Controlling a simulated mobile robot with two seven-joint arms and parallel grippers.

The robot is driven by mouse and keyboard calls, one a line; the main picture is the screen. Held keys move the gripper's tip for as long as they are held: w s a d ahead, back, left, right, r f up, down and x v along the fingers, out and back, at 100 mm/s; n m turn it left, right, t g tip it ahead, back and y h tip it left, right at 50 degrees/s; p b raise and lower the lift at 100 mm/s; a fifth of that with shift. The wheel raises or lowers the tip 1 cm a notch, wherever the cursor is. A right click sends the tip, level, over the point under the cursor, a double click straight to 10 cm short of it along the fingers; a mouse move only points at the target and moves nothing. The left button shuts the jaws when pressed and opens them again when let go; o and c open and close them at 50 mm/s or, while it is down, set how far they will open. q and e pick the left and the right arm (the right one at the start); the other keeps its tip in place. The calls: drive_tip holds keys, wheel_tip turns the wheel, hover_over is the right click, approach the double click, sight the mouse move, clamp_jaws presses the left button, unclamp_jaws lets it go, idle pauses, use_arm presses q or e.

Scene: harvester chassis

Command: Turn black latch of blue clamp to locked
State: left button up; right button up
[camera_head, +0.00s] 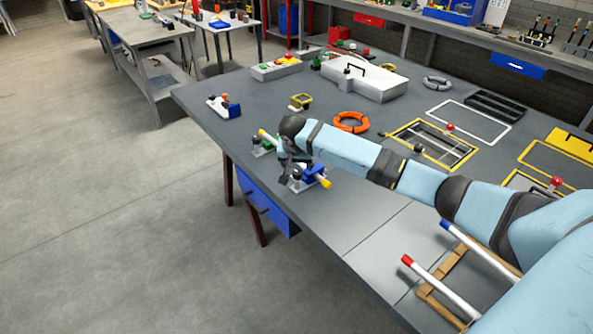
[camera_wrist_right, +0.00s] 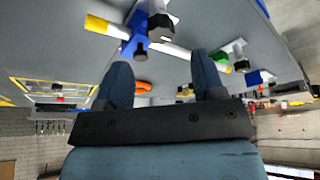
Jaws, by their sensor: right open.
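The blue clamp (camera_head: 316,171) stands near the left front edge of the grey workbench (camera_head: 340,215), with a white rod with yellow ends (camera_head: 324,182) across it. In the right wrist view the blue clamp (camera_wrist_right: 138,36) is at the top, with a black latch (camera_wrist_right: 158,22) beside the blue part. I cannot tell the latch's locking state. My right gripper (camera_head: 294,162) is at the clamp, seen from behind in the head view. In the wrist view its two fingers (camera_wrist_right: 162,72) are apart, with nothing between them, just short of the clamp. My left gripper is out of view.
A green clamp (camera_head: 268,146) stands just left of the blue one, under the rod's other end. A small blue-and-white fixture (camera_head: 225,107), an orange ring (camera_head: 351,122) and a yellow-framed recess (camera_head: 434,143) lie farther back. The bench's front left edge is close by.

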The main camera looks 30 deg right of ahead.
sight(297, 172)
drive_tip(key=x, duration=0.6)
drive_tip(key=shift+w+f, duration=0.1)
drive_tip(key=shift+f, duration=0.1)
drive_tip(key=c, duration=0.9)
